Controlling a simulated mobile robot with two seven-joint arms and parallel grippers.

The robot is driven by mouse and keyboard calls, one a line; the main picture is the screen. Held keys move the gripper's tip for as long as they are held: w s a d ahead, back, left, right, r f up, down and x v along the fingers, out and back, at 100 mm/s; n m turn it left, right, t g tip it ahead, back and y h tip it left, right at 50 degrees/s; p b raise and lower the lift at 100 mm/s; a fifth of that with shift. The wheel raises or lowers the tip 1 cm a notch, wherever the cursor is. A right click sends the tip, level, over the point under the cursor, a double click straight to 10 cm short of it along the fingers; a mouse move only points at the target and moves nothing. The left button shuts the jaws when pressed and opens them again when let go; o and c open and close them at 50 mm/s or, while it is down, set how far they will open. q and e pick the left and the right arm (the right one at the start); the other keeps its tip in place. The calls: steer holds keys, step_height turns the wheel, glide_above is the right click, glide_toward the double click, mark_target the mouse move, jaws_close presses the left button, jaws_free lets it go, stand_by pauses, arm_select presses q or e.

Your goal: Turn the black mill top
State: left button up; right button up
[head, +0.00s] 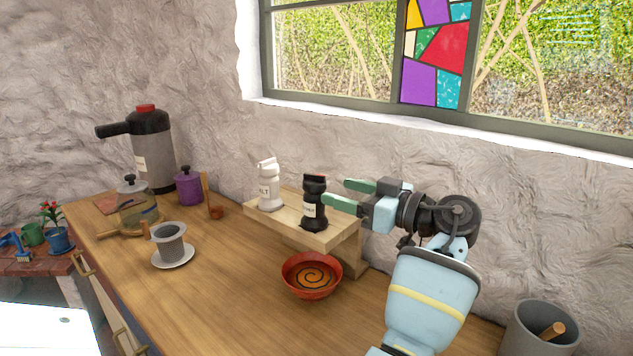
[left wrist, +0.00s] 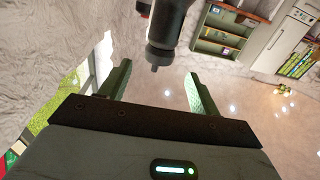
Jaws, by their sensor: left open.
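In the left wrist view, a dark part, apparently of the mill (left wrist: 167,30), lies ahead of the gap between the spread fingers (left wrist: 157,74). My right gripper is not in view.
A white mill (head: 269,190) stands left of the black one on the riser. A red bowl (head: 311,290) sits in front. A cup on a saucer (head: 172,258), a purple pot (head: 188,188) and a large flask (head: 152,150) are farther left. A grey bin (head: 540,330) is at right.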

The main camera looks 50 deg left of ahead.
mark_target(323, 186)
arm_select(q)
steer(key=shift+s+a, duration=0.15)
steer(key=shift+a, duration=0.25)
steer(key=a, duration=0.2)
steer(key=a+p, duration=0.1)
steer(key=s+a, duration=0.1)
steer(key=a, duration=0.1)
steer(key=shift+a+r+p, duration=0.1)
steer(key=shift+a+p, duration=0.25)
steer(key=shift+p, duration=0.05)
steer(key=shift+a, duration=0.5)
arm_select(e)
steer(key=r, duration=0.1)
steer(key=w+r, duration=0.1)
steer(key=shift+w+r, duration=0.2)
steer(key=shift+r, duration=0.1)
arm_select(q)
steer(key=shift+c, duration=0.9)
steer(key=c, duration=0.8)
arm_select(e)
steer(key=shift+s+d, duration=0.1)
arm_select(q)
steer(key=shift+m+t, duration=0.4)
steer(key=shift+t, duration=0.2)
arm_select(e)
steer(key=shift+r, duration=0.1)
